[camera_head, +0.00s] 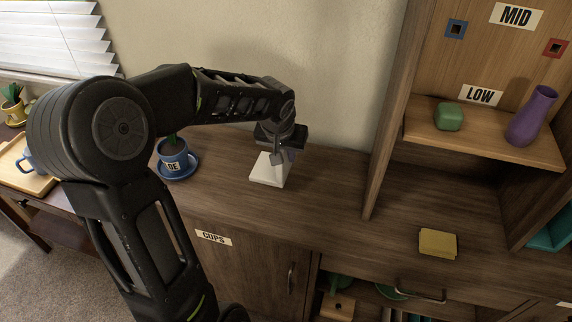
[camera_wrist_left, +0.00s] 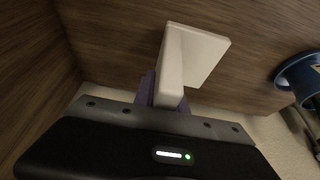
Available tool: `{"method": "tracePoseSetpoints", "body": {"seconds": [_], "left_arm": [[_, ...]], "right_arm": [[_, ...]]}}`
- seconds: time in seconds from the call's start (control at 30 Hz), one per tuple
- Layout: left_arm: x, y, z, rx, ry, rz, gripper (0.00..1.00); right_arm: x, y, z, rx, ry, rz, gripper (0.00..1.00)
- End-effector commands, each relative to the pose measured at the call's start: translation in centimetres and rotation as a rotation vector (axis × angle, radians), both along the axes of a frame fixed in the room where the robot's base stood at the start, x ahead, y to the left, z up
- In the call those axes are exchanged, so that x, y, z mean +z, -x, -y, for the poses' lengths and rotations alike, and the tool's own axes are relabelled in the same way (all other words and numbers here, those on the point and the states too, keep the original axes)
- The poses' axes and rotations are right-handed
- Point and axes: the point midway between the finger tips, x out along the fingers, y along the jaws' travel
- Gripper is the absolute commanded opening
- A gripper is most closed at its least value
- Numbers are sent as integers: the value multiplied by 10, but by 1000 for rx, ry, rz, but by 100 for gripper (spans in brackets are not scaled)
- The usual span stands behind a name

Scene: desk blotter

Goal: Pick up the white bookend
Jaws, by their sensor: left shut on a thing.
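The white bookend (camera_head: 268,172) is on the wooden cabinet top, near the back wall in the head view. It is L-shaped, with a flat plate and an upright plate, and it also shows in the left wrist view (camera_wrist_left: 203,55). My left gripper (camera_head: 280,156) reaches down over it from above. In the left wrist view the purple fingers (camera_wrist_left: 164,92) are shut on its upright plate. I cannot tell whether its base touches the cabinet top. Part of the upright plate is hidden by the gripper. My right gripper is not in view.
A blue plant pot on a saucer (camera_head: 178,176) stands left of the bookend. A wooden divider (camera_head: 385,130) rises to its right. A yellow block (camera_head: 437,243) lies further right. A green block (camera_head: 449,116) and purple vase (camera_head: 531,116) stand on the LOW shelf.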

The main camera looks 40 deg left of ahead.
Motion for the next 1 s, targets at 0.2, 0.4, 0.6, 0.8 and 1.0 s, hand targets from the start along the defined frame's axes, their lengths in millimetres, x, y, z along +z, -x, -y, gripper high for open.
{"method": "tracePoseSetpoints", "body": {"seconds": [0.2, 0.4, 0.6, 0.8, 1.0], "left_arm": [[34, -1, 0, 0, 0, 4, 0], [40, 0, 0, -1, 0, 2, 0], [40, 0, 0, -1, 0, 2, 0], [39, 0, 0, -1, 0, 2, 0], [39, 0, 0, -1, 0, 1, 0]], "right_arm": [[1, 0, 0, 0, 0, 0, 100], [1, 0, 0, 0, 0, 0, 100], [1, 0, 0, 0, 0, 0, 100], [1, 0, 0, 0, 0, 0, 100], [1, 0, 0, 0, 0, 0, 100]]}}
